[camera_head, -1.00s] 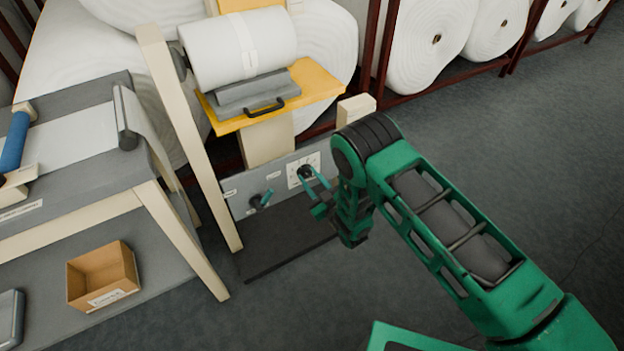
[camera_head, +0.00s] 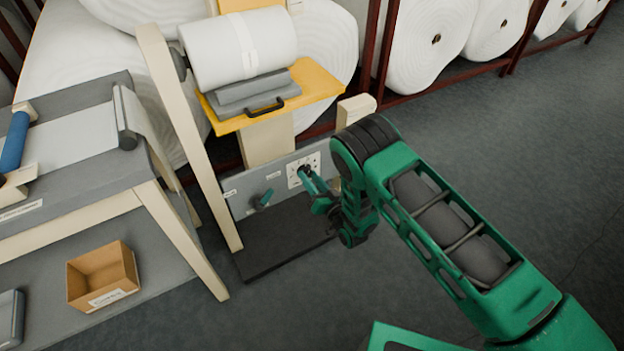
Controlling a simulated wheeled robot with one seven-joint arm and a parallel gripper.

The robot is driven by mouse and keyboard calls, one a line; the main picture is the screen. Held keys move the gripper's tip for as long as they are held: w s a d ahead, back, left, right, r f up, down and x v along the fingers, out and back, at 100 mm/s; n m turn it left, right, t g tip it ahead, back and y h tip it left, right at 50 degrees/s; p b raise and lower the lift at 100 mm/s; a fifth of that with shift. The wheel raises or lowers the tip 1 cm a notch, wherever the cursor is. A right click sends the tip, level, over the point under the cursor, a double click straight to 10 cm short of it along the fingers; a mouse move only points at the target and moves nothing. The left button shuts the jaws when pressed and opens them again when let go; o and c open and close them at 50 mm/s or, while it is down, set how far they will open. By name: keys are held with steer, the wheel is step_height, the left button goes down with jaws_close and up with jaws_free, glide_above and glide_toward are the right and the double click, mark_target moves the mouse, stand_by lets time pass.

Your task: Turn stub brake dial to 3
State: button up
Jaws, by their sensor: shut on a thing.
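The stub brake dial (camera_head: 304,171) is a small dark knob on a white scale plate (camera_head: 293,179). The plate sits on the low grey panel (camera_head: 236,196) below the yellow shelf. My green gripper (camera_head: 309,176) reaches the dial from the lower right and is shut on it. The fingers cover part of the knob and scale, and the scale figures are too small to read, so I cannot tell its setting.
A second, teal-handled knob (camera_head: 263,199) sits on the panel to the left. A dark base plate (camera_head: 285,247) lies below. The machine's cream post (camera_head: 190,130) and a table (camera_head: 75,195) with a cardboard box (camera_head: 103,276) beneath stand left. Open floor lies right.

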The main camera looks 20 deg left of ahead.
steer(key=shift+f+m, duration=0.1)
steer(key=shift+m, duration=0.2)
steer(key=o, duration=1)
steer(key=shift+o, duration=0.2)
steer(key=v, duration=1)
steer(key=shift+s+d, duration=0.25)
steer(key=shift+s, duration=0.05)
